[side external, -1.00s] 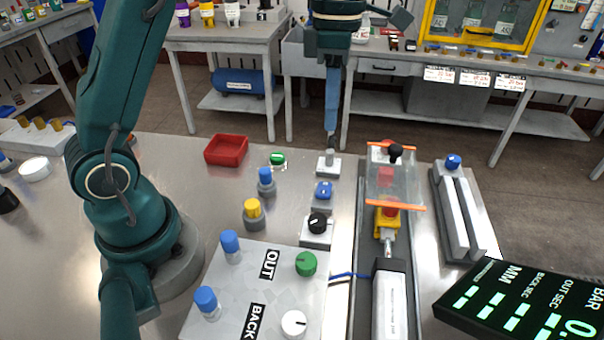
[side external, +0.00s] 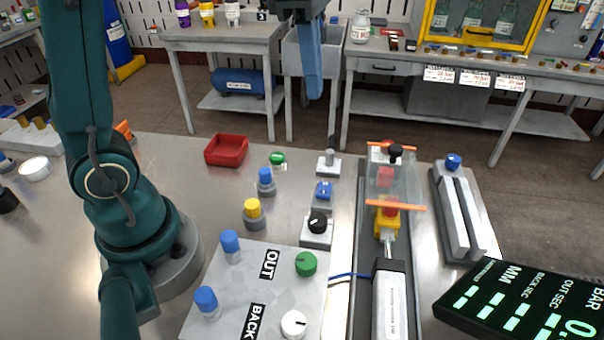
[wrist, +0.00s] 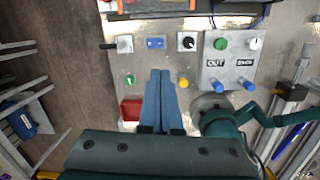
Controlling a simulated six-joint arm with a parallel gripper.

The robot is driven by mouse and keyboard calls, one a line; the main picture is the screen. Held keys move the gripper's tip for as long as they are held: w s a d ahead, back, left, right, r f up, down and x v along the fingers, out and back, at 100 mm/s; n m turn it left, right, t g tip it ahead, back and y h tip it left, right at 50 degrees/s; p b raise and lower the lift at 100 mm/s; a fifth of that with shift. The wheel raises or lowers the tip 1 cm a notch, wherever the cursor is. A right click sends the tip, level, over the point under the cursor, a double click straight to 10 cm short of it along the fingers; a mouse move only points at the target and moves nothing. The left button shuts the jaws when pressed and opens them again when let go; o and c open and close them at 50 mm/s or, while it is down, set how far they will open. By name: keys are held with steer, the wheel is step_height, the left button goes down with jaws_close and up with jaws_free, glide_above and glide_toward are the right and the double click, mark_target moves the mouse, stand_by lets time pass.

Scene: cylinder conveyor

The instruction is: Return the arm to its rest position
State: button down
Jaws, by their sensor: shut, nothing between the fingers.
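My gripper (side external: 314,96) hangs high at the top of the side external view, fingers pointing down, clear of the table. In the wrist view its blue fingers (wrist: 160,73) lie together with nothing between them.
A red tray (side external: 226,150), a blue rocker switch (side external: 323,192), a black knob (side external: 317,222) and a panel marked OUT and BACK (side external: 262,290) are on the table. A clear guard (side external: 395,184) stands over the cylinder line at right. The air above is free.

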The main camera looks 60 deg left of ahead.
steer(key=s+f+m+t, duration=0.2)
steer(key=s+m, duration=0.3)
steer(key=m, duration=0.7)
steer(key=s+f+m+t, duration=0.2)
steer(key=s+f+m, duration=0.2)
steer(key=m, duration=0.8)
steer(key=shift+s+f+y, duration=0.3)
steer(key=shift+s+f, duration=0.1)
steer(key=shift+s, duration=0.7)
steer(key=c, duration=1.2)
jaws_free()
steer(key=shift+w+r+m, duration=0.1)
steer(key=shift+w+m, duration=0.05)
steer(key=shift+m, duration=0.35)
steer(key=shift+c, duration=0.2)
steer(key=o, duration=0.5)
steer(key=shift+o, duration=0.7)
steer(key=shift+w+r+n+t, duration=0.1)
steer(key=shift+r+n+t, duration=0.1)
steer(key=shift+n+t, duration=0.1)
steer(key=n+g, duration=0.6)
steer(key=n, duration=0.2)
glide_above(324, 192)
step_height(324, 192, down, 9)
steer(key=shift+r, duration=0.1)
steer(key=shift+f, duration=2.65)
